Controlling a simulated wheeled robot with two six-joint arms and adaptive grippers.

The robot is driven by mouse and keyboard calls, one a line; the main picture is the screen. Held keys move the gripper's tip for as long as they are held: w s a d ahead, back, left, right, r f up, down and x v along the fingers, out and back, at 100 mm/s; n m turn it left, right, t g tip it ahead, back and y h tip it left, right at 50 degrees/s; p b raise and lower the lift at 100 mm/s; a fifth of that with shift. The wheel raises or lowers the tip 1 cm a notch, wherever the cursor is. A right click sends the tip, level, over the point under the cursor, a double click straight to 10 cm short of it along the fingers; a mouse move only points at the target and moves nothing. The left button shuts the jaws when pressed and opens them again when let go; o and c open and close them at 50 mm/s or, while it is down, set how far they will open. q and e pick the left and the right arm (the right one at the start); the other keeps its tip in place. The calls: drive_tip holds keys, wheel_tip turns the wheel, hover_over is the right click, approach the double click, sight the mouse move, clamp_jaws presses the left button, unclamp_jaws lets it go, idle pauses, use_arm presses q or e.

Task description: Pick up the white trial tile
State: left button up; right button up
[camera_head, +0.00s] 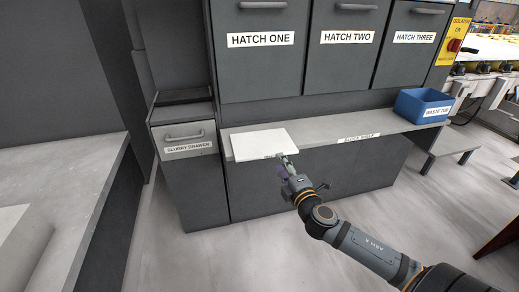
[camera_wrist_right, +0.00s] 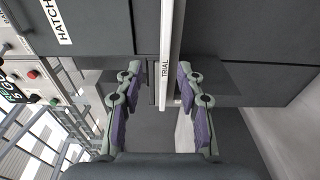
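The white trial tile (camera_head: 262,142) lies flat on the block shelf (camera_head: 330,134), at its left end. In the right wrist view the tile shows edge-on as a thin pale strip marked TRIAL (camera_wrist_right: 166,60). My right gripper (camera_head: 285,160) is at the tile's front edge. Its two fingers (camera_wrist_right: 162,82) are apart, one on each side of the tile's edge, with a visible gap on both sides. My left gripper is not in view.
A blue waste tub (camera_head: 423,105) stands at the shelf's right end. The slurry drawer (camera_head: 186,138) is left of the shelf. Hatch one (camera_head: 262,65), hatch two (camera_head: 345,65) and hatch three (camera_head: 408,65) are shut above. A grey counter (camera_head: 85,170) is at the left.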

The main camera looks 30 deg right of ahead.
sight(272, 156)
drive_tip(key=shift+w+d+f+b, duration=0.2)
drive_tip(key=shift+w+b, duration=0.1)
drive_tip(key=shift+w, duration=1.6)
drive_tip(key=shift+w+d+f+b, duration=0.15)
drive_tip(key=shift+w+b, duration=0.15)
drive_tip(key=shift+w, duration=1.55)
drive_tip(key=shift+a, duration=0.1)
clamp_jaws()
